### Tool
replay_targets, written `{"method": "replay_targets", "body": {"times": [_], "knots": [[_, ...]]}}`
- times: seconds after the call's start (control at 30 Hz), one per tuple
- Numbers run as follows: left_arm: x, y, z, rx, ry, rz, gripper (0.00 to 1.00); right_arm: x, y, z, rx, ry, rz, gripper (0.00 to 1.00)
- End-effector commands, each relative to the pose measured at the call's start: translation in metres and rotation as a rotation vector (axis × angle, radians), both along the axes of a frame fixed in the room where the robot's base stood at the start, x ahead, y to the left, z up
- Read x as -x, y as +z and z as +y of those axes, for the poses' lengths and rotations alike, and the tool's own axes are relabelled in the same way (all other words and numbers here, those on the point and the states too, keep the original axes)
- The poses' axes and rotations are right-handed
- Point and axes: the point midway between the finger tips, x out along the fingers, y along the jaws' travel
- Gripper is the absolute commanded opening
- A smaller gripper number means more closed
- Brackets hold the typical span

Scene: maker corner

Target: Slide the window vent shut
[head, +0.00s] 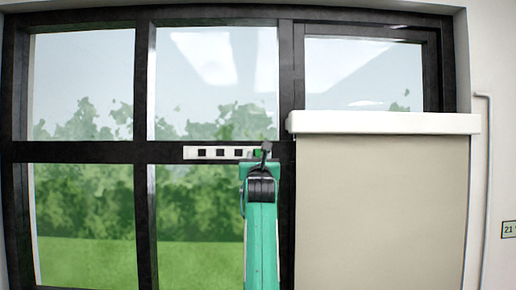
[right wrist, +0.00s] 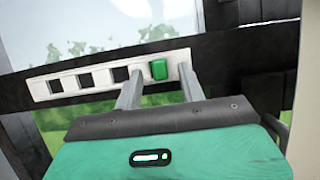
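The window vent (head: 211,153) is a white strip on the dark middle crossbar of the window, with three dark square openings showing. It also shows in the right wrist view (right wrist: 70,74). Its green knob (right wrist: 159,70) is at the strip's right end. My right gripper (head: 264,151) is raised in front of that end and hides part of it in the head view. In the right wrist view its two grey fingers (right wrist: 157,82) are apart, one on each side of the knob, with gaps showing. Whether either finger touches the knob is not clear. My left gripper is out of view.
A beige roller blind (head: 380,205) with a white cassette (head: 385,123) covers the lower right window, close to the right of my gripper. A pipe (head: 483,190) and a small sign (head: 509,229) are on the right wall. The panes left of the vent are unobstructed.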

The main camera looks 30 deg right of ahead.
Motion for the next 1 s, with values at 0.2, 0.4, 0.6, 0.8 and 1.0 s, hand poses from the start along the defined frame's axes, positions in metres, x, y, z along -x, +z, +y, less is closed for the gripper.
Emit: {"method": "replay_targets", "body": {"times": [0.2, 0.4, 0.6, 0.8, 1.0], "knots": [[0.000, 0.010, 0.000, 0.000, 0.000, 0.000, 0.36, -0.013, 0.007, -0.008, 0.000, 0.001, 0.000, 0.40], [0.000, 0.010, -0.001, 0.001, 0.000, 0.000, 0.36, -0.015, 0.007, -0.009, 0.000, 0.001, 0.000, 0.40], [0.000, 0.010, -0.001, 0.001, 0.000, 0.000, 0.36, -0.015, 0.007, -0.009, 0.000, 0.001, 0.000, 0.24], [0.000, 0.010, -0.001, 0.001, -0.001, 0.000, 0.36, -0.015, 0.006, -0.009, 0.000, 0.001, 0.000, 0.00], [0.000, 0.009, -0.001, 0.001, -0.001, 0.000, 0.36, -0.016, 0.006, -0.007, 0.001, 0.001, 0.001, 0.00]]}}
